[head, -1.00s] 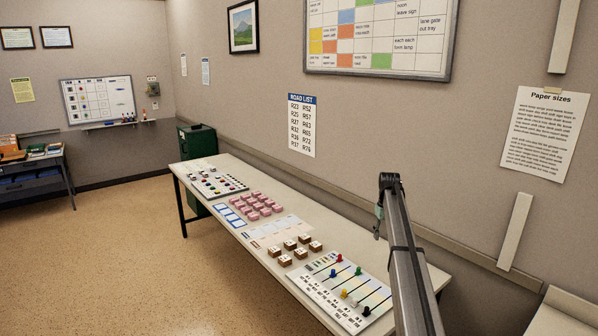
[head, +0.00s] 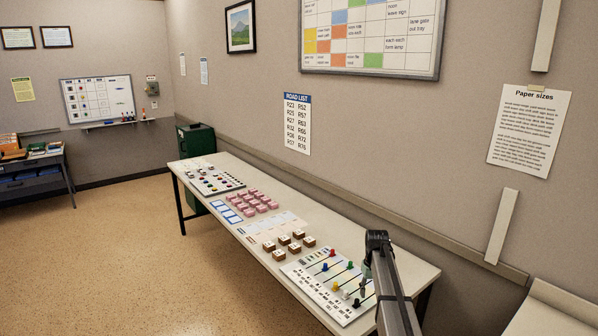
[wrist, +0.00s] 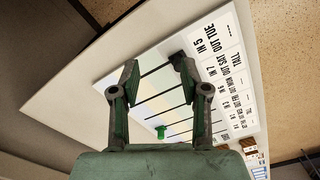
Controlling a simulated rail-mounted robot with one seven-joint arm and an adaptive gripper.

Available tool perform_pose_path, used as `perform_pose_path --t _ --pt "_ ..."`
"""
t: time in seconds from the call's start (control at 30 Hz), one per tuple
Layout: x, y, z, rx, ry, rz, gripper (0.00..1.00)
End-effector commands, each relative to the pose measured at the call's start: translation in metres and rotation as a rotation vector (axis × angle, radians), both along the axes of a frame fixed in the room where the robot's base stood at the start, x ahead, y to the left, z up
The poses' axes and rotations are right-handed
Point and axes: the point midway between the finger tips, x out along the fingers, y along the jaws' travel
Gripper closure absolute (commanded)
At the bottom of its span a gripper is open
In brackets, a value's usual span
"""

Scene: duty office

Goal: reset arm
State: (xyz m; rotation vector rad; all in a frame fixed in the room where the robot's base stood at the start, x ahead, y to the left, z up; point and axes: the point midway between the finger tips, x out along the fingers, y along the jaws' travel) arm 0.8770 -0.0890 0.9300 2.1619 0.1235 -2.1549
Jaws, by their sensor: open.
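My gripper (wrist: 156,83) is open and empty in the wrist view. Its two fingers are apart above the white slotted board (wrist: 155,57) with printed labels. A green peg (wrist: 161,132) shows on the board between the fingers, nearer the palm. In the head view my arm reaches over the near right end of the table, and my gripper (head: 363,290) hangs at the right side of the same board (head: 310,287). The gripper's fingertips are too small there to make out. Red, blue, yellow and other coloured pegs stand on the board.
The long table (head: 400,258) runs along the wall. Brown blocks (head: 290,243), pink blocks (head: 253,202) and a second board (head: 215,180) with small pieces lie farther along it. A green cabinet (head: 197,139) stands at the far end.

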Motion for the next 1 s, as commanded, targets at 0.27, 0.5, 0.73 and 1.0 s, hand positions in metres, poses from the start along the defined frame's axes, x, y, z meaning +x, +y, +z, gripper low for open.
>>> perform_pose_path --t 0.27,0.5,0.73,1.0 --pt "-0.184 0.052 -0.087 0.002 0.005 -0.052 0.54" --pt "-0.298 0.077 -0.121 0.003 0.002 -0.092 0.54" --pt "-0.380 0.090 -0.140 0.004 0.007 -0.120 0.54" --pt "-0.424 0.089 -0.220 -0.004 0.137 -0.120 0.54"
